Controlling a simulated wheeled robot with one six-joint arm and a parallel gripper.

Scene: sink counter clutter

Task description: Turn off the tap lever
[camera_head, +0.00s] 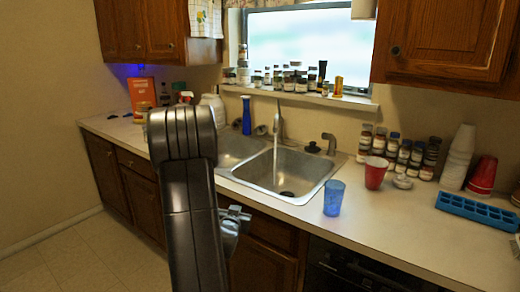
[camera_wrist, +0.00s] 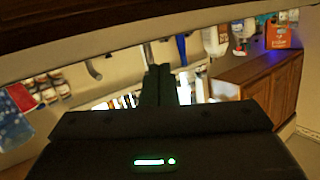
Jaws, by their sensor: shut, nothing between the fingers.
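The metal tap (camera_head: 278,122) rises behind the double sink (camera_head: 290,172), and a thin stream of water seems to fall from it into the right basin. A grey curved fitting (camera_head: 330,143) stands right of the tap; I cannot tell for sure which part is the lever. A grey curved fitting (camera_wrist: 92,68) also shows in the wrist view, where the scene looks turned over. My gripper (camera_wrist: 160,68) is shut and empty, its fingers together and apart from the tap. In the head view it is mostly hidden behind my dark arm, in front of the counter.
A blue cup (camera_head: 334,197) and a red cup (camera_head: 375,172) stand right of the sink. Spice jars (camera_head: 403,157), stacked white cups (camera_head: 458,158) and a blue tray (camera_head: 477,210) are farther right. A blue bottle (camera_head: 246,115) stands behind the sink. Small jars line the windowsill (camera_head: 320,97).

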